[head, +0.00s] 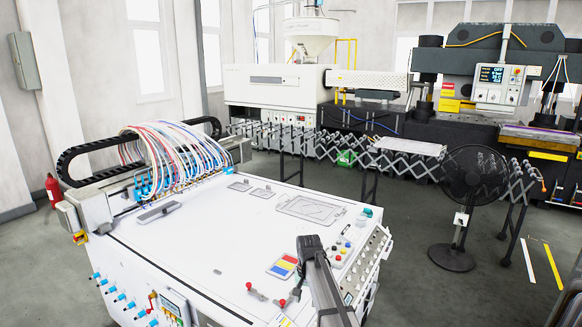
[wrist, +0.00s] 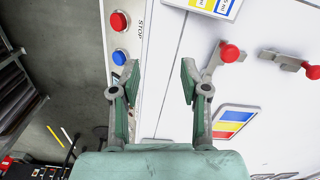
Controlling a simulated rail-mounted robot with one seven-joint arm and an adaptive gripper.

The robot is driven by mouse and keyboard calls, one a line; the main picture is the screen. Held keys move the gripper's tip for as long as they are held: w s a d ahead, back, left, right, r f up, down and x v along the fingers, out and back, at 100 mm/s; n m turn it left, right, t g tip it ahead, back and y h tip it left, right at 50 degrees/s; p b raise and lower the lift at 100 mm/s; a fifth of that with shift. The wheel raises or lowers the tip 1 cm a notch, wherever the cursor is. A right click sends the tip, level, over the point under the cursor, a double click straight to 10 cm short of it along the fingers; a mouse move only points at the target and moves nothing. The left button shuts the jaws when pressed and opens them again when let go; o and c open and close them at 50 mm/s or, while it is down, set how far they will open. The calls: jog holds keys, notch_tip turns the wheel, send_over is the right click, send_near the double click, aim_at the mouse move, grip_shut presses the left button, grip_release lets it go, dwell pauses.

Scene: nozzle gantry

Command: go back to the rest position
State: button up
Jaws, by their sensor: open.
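My gripper (wrist: 160,88) is open and empty in the wrist view, its two green-padded fingers apart above the white machine top. Nothing lies between the fingertips. In the head view a dark link of my arm reaches over the front right of the white machine (head: 225,235); I cannot make out the fingers there. A red button (wrist: 119,21) marked STOP and a blue button (wrist: 119,57) sit left of the fingers. Two levers with red knobs, one knob (wrist: 229,53) nearer the fingers, are to their right.
A red, yellow and blue label (head: 283,267) is on the machine top. A control panel with buttons (head: 341,250) runs along its right side. Bundled hoses (head: 178,150) arch over its back left. A black fan (head: 470,180) stands on the floor at right. Roller conveyor (head: 330,142) runs behind.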

jog(key=s+d+f+n, duration=0.1)
jog(key=s+d+f, duration=0.35)
jog(key=s, duration=0.45)
jog(key=s+d+f+n, duration=0.25)
jog(key=s+f, duration=0.25)
jog(key=s, duration=0.4)
jog(key=s+d+f, duration=0.4)
jog(key=s+f, duration=0.1)
jog(key=s, duration=0.5)
jog(key=s+f+g+b, duration=0.6)
jog(key=s+f+b, duration=0.4)
jog(key=s+f, duration=1.8)
jog(key=shift+s+d+g, duration=0.15)
jog(key=shift+d+g, duration=0.15)
jog(key=shift+f+n, duration=0.1)
jog(key=shift+n, duration=0.15)
